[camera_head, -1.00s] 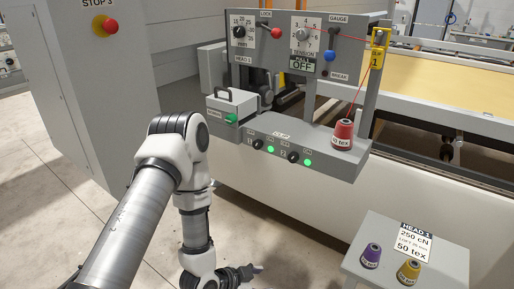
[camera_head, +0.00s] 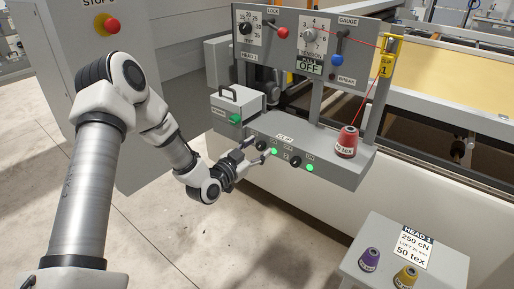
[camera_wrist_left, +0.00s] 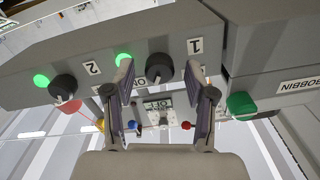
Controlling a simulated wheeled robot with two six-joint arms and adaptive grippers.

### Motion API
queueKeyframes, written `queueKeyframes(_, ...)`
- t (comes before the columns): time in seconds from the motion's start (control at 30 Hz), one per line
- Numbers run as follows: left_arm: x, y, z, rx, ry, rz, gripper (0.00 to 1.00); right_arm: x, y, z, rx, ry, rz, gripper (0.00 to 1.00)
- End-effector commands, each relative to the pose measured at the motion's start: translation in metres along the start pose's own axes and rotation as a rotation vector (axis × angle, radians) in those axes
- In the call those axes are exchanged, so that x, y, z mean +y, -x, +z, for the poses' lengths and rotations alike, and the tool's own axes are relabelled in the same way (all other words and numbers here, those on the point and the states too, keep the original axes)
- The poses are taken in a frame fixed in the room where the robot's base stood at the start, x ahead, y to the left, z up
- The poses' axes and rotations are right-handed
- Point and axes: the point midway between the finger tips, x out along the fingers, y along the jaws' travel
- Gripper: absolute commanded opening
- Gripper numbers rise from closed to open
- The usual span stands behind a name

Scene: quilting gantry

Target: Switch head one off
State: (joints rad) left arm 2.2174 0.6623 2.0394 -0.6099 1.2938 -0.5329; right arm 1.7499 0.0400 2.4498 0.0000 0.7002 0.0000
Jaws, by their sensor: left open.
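The grey switch panel under the HEAD 1 machine carries a black knob marked 1, which shows in the wrist view (camera_wrist_left: 160,67), and a black knob marked 2 (camera_wrist_left: 63,88). Beside each knob a green lamp is lit: one by knob 1 (camera_head: 274,151) and one by knob 2 (camera_head: 310,168). My left gripper (camera_head: 258,150) is open in front of knob 1. In the wrist view its fingers (camera_wrist_left: 162,95) stand on either side below the knob; whether they touch it I cannot tell. My right gripper is not in view.
A box with a green button (camera_head: 236,118) and a handle sits left of the knobs. A red cone (camera_head: 346,141) stands on the panel's right end. A small table (camera_head: 440,262) with a purple and a yellow cone is at lower right. The floor at left is clear.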

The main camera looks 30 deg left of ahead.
Motion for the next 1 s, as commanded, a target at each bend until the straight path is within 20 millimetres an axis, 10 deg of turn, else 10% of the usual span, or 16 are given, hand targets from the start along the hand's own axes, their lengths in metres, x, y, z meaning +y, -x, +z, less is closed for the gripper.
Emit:
queueKeyframes(0.23,0.000,-0.001,0.000,0.000,0.001,0.000,0.52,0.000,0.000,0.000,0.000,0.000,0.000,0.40)
queueKeyframes(0.4,0.000,-0.001,0.000,-0.001,0.001,0.000,0.00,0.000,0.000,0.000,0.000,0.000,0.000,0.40)
queueKeyframes(1.0,0.000,-0.001,0.001,0.002,0.123,-0.001,0.00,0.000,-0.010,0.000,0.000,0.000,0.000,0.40)
